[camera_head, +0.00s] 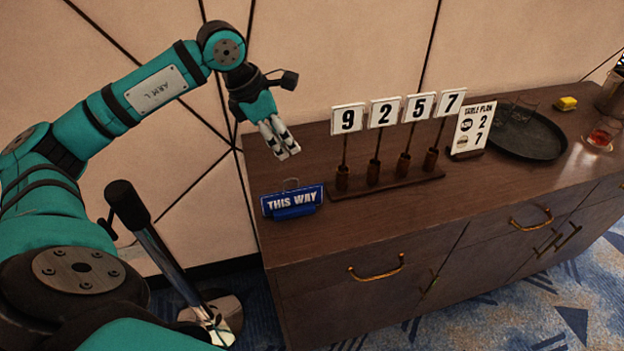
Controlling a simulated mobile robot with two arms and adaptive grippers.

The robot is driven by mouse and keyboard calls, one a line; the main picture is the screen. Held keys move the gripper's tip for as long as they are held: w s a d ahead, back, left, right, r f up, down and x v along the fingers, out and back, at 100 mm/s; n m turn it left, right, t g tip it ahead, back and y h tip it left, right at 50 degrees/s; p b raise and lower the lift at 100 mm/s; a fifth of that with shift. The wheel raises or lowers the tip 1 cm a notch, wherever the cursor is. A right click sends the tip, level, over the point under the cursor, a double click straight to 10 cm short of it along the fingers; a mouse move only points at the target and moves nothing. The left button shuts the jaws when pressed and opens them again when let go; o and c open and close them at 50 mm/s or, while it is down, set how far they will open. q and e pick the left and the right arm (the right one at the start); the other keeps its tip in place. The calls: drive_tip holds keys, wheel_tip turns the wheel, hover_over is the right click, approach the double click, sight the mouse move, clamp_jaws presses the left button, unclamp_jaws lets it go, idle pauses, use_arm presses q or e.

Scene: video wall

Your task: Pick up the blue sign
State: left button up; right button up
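The blue sign (292,201) reads "THIS WAY" in white. It stands upright in a blue base near the left front corner of the dark wooden sideboard (400,225), with a thin loop showing above its top edge. My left gripper (288,154) is above the left end of the sideboard, higher than the sign and behind it, pointing down and apart from it. Its two fingers look close together with nothing visible between them; the slanted view does not show how far they are parted. My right gripper is not in view.
Right of the sign is a wooden rack (388,185) holding number cards 9, 2, 5, 7. A post (150,235) stands left of the sideboard.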

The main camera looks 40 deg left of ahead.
use_arm(q)
drive_tip(key=p, duration=0.3)
hover_over(310, 189)
drive_tip(key=s+a, duration=0.2)
wheel_tip(310, 189, down, 8)
drive_tip(key=shift+r, duration=0.15)
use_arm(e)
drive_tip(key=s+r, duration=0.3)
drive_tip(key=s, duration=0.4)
use_arm(q)
drive_tip(key=x, duration=0.3)
drive_tip(key=shift+w, duration=0.1)
drive_tip(key=shift+p+x, duration=1)
drive_tip(key=shift+x, duration=1.25)
drive_tip(key=shift+w+f, duration=0.1)
drive_tip(key=shift+f, duration=0.15)
clamp_jaws()
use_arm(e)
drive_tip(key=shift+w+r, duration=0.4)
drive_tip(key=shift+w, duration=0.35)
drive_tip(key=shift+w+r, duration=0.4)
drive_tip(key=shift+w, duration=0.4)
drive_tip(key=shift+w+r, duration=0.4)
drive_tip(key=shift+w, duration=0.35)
